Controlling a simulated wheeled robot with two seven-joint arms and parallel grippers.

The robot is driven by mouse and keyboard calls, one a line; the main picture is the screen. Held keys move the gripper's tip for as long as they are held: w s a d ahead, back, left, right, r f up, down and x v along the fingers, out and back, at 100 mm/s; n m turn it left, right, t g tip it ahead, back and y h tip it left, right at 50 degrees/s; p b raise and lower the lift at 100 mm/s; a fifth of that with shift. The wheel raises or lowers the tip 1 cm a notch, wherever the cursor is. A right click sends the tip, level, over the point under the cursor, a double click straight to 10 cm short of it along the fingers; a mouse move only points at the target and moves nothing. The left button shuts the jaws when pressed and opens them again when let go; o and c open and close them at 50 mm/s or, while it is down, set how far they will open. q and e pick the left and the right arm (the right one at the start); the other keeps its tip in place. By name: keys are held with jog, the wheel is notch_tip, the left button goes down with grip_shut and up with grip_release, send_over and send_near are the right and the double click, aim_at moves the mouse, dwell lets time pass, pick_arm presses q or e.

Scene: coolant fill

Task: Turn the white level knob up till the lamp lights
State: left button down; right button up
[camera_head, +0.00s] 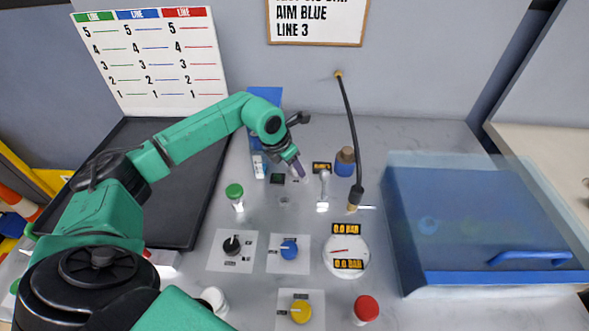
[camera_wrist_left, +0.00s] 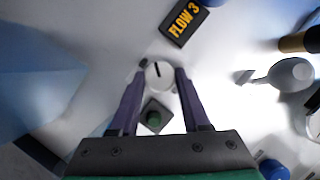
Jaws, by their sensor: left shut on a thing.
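The white level knob (camera_wrist_left: 160,74) has a dark pointer line and sits between the fingertips of my left gripper (camera_wrist_left: 162,70) in the left wrist view. The fingers touch its two sides. In the head view my left gripper (camera_head: 297,171) points down at the back of the bench and mostly hides the knob. A lamp (camera_wrist_left: 153,118) with a dark green dome on a dark square base is beside the knob and looks unlit. It also shows in the head view (camera_head: 277,178). My right gripper is not in view.
A display (camera_wrist_left: 184,20) beside the knob reads "FLOW 3". A wall sign (camera_head: 316,24) reads "AIM BLUE LINE 3". A metal tap (camera_head: 323,190), a blue bottle (camera_head: 345,165) and a hanging black hose (camera_head: 349,130) stand right of the gripper. A blue knob (camera_head: 289,249) and pressure gauge (camera_head: 346,257) are nearer.

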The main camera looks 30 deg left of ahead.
pick_arm(q)
jog(key=shift+r, duration=0.1)
dwell(0.3)
jog(key=c, duration=0.7)
grip_release()
jog(key=shift+o, duration=0.2)
jog(key=b+v, duration=0.2)
jog(key=v, duration=1.2)
jog(key=shift+r, duration=0.25)
jog(key=shift+s+a, duration=0.1)
